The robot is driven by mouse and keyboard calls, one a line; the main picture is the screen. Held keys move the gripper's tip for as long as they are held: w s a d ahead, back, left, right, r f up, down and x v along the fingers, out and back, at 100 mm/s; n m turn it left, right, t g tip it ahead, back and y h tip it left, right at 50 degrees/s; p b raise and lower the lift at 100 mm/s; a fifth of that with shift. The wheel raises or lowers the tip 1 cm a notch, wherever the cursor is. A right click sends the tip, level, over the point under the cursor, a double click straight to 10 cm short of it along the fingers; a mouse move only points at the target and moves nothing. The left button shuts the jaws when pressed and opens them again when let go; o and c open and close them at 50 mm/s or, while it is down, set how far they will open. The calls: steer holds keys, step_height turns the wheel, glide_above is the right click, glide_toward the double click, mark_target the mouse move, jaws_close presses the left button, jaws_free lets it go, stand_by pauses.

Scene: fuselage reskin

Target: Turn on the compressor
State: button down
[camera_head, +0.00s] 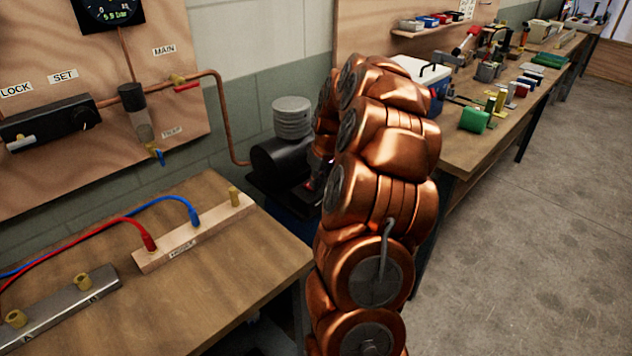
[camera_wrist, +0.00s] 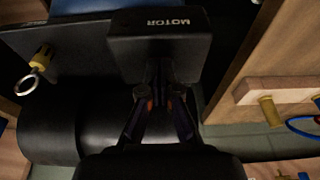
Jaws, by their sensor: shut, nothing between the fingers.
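The compressor stands on the floor between the two benches in the head view, with a black cylindrical body (camera_head: 282,158) and a grey ribbed cylinder (camera_head: 292,118) on top. My arm covers its right side. In the wrist view a black box marked MOTOR (camera_wrist: 160,45) sits on the compressor, with its label upside down. My gripper (camera_wrist: 160,90) is shut and empty, with its tips right at the box's near face. I cannot tell if they touch it. The switch itself is hidden. A brass fitting with a metal ring (camera_wrist: 36,74) shows at the left.
The left bench (camera_head: 235,285) carries a wooden manifold (camera_head: 195,232) with red and blue hoses. A copper pipe (camera_head: 228,115) runs down the wall towards the compressor. A long bench (camera_head: 465,150) with several tools stands at the right. The floor (camera_head: 540,250) right of my arm is clear.

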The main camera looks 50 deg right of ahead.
steer(key=shift+s+f+b, duration=0.1)
steer(key=shift+f+b, duration=0.4)
steer(key=shift+r+t, duration=0.25)
steer(key=shift+t, duration=0.05)
steer(key=shift+w+r, duration=0.4)
steer(key=shift+w, duration=0.3)
steer(key=shift+r, duration=0.45)
steer(key=s+b+v, duration=0.1)
steer(key=b+v, duration=0.1)
steer(key=v, duration=1.1)
steer(key=shift+f, duration=0.25)
